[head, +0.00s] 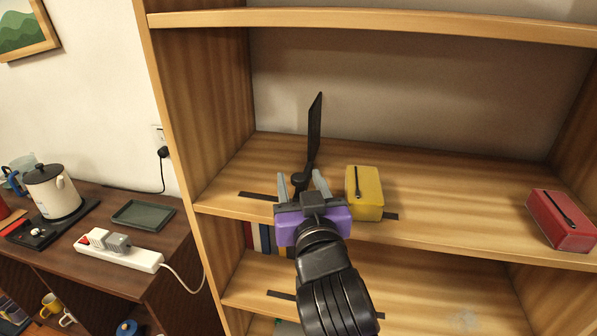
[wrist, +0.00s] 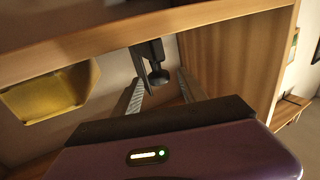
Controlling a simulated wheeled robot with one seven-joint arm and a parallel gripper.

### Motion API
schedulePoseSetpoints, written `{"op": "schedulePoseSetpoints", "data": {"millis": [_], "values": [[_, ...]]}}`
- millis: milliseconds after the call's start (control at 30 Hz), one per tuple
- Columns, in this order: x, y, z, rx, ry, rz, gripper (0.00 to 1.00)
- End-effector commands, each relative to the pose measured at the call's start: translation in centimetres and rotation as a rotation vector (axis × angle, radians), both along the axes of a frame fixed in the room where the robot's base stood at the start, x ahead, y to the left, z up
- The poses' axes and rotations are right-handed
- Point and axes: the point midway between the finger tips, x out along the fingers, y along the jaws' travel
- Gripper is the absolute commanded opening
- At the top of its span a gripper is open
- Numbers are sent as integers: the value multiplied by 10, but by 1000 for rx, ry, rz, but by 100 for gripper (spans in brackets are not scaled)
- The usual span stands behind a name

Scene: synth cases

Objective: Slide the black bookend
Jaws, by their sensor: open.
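The black bookend (head: 315,128) stands upright on the middle shelf, seen nearly edge-on in the head view, with a round black knob (head: 299,181) low at its front. My gripper (head: 301,184), with a purple body and two grey fingers, reaches in over the shelf's front edge. It is open, its fingers on either side of the knob in the picture. In the wrist view the bookend (wrist: 150,60) and its knob (wrist: 159,77) show between the fingertips (wrist: 160,80). I cannot tell whether a finger touches the knob.
A red box (head: 562,220) is at the far right. Dark strips (head: 258,196) mark the shelf's front (head: 470,240). The upper shelf (head: 400,20) hangs above. The shelf between the boxes is clear.

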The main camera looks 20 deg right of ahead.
Motion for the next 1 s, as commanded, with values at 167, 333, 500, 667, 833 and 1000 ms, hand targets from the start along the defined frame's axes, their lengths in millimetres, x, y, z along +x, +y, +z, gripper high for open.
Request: {"op": "schedulePoseSetpoints", "data": {"millis": [167, 333, 500, 667, 833, 1000], "values": [[16, -4, 1, 0, 0, 0, 49], [19, -5, 0, 0, 0, 1, 49], [19, -5, 0, 0, 0, 1, 47], [19, -5, 0, 0, 0, 1, 16], [19, -5, 0, 0, 0, 1, 0], [19, -4, 0, 0, 0, 1, 0]]}}
